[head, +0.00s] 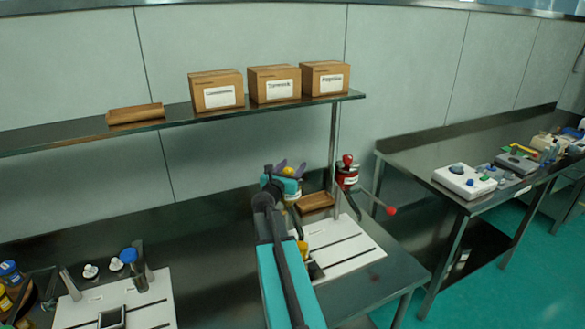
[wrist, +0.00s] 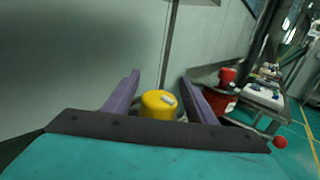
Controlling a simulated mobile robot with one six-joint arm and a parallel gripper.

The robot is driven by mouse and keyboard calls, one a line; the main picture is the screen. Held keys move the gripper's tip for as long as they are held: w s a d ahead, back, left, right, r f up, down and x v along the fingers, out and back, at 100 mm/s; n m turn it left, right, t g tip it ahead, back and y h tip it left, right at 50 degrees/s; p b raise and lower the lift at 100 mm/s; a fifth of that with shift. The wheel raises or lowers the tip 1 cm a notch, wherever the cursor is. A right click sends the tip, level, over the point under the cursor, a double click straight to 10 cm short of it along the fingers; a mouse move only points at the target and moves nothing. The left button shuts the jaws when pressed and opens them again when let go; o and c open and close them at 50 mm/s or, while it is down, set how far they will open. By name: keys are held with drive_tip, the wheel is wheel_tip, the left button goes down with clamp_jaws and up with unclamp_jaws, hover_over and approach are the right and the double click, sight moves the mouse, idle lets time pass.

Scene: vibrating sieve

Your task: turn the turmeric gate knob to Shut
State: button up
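A yellow round knob (wrist: 160,103) with a small pale mark on top shows in the wrist view, between the two purple fingers of my gripper (wrist: 159,77). A gap shows on each side of the knob, so the fingers look open around it. In the head view my gripper (head: 291,166) is above the near bench, with the yellow knob (head: 289,171) between its fingertips. My arm hides most of what is below the knob. The gate's position label cannot be read.
A red container (head: 347,177) with a red knob stands just right of my gripper. A lever with a red ball (head: 391,211) sticks out there. Three labelled cartons (head: 274,84) sit on the shelf (head: 180,121) above. A white board (head: 342,250) lies on the bench.

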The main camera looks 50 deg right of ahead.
drive_tip(key=shift+a, duration=0.15)
drive_tip(key=shift+b+v, duration=0.55)
drive_tip(key=shift+v, duration=0.7)
drive_tip(key=p+v, duration=0.2)
drive_tip(key=v, duration=0.9)
drive_tip(key=shift+p, duration=0.35)
drive_tip(key=shift+f, duration=0.1)
drive_tip(key=shift+s, duration=0.1)
